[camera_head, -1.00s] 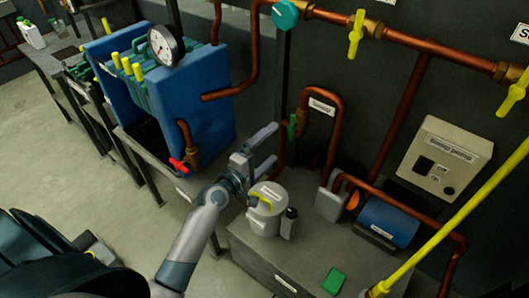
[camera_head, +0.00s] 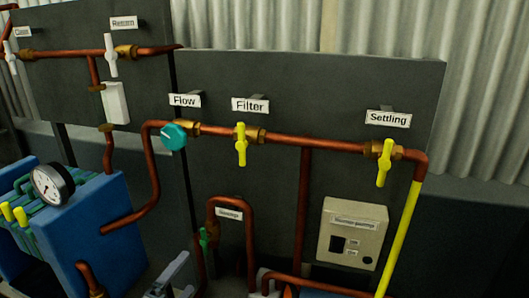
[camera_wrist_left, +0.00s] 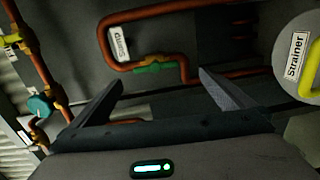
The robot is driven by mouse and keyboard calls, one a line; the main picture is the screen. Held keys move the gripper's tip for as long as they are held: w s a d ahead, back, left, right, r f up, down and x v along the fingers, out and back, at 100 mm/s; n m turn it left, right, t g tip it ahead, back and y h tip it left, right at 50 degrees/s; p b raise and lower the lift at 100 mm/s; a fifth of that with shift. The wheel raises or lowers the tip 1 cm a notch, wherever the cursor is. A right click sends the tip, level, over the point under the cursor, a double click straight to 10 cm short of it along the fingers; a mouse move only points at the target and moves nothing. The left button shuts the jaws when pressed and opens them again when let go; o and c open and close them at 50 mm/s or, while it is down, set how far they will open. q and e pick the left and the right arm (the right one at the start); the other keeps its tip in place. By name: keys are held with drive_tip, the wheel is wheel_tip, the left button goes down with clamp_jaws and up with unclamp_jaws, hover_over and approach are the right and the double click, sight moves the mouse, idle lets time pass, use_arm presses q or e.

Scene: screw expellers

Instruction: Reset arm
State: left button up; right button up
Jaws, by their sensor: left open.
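My left gripper (camera_head: 168,280) shows only partly at the bottom edge of the head view, in front of the dark panel. In the left wrist view its two fingers (camera_wrist_left: 158,98) stand wide apart with nothing between them. A green valve handle (camera_wrist_left: 155,68) on a copper pipe lies beyond the fingers, apart from them. The white strainer (camera_wrist_left: 296,60) with a yellow handle is at the right of that view. My right gripper is in neither view.
A blue filter press (camera_head: 90,235) with a gauge (camera_head: 52,185) stands at left. Copper pipes cross the dark panel with a teal Flow knob (camera_head: 173,137), a yellow Filter valve (camera_head: 241,145) and a yellow Settling valve (camera_head: 385,163). A beige control box (camera_head: 352,232) is at lower right.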

use_arm(q)
drive_tip(key=s+d+f+m+g+h, duration=0.1)
drive_tip(key=s+d+f+m+g, duration=0.3)
drive_tip(key=s, duration=0.3)
drive_tip(key=s+d+f+m+g, duration=0.3)
drive_tip(key=s+d+f+m, duration=0.1)
drive_tip(key=s+f+m, duration=0.25)
drive_tip(key=s+a+f+m+g+y, duration=0.2)
drive_tip(key=s+m+g+y, duration=0.1)
drive_tip(key=s, duration=0.8)
drive_tip(key=s+a+f+m+g+y, duration=0.2)
drive_tip(key=s+m+g, duration=0.1)
drive_tip(key=s, duration=0.7)
drive_tip(key=w+d+f+t, duration=0.1)
drive_tip(key=w+d+f, duration=0.15)
drive_tip(key=f, duration=0.75)
drive_tip(key=w+d+f, duration=0.1)
drive_tip(key=w+f, duration=0.2)
drive_tip(key=f, duration=0.6)
drive_tip(key=s+d+f+t, duration=0.1)
drive_tip(key=s+f, duration=0.1)
drive_tip(key=f, duration=0.6)
drive_tip(key=s+d+f+t+h, duration=0.1)
drive_tip(key=s+f, duration=0.1)
drive_tip(key=f, duration=0.7)
drive_tip(key=shift+s+m+h, duration=0.3)
drive_tip(key=shift+s+m, duration=0.1)
drive_tip(key=shift+m, duration=0.05)
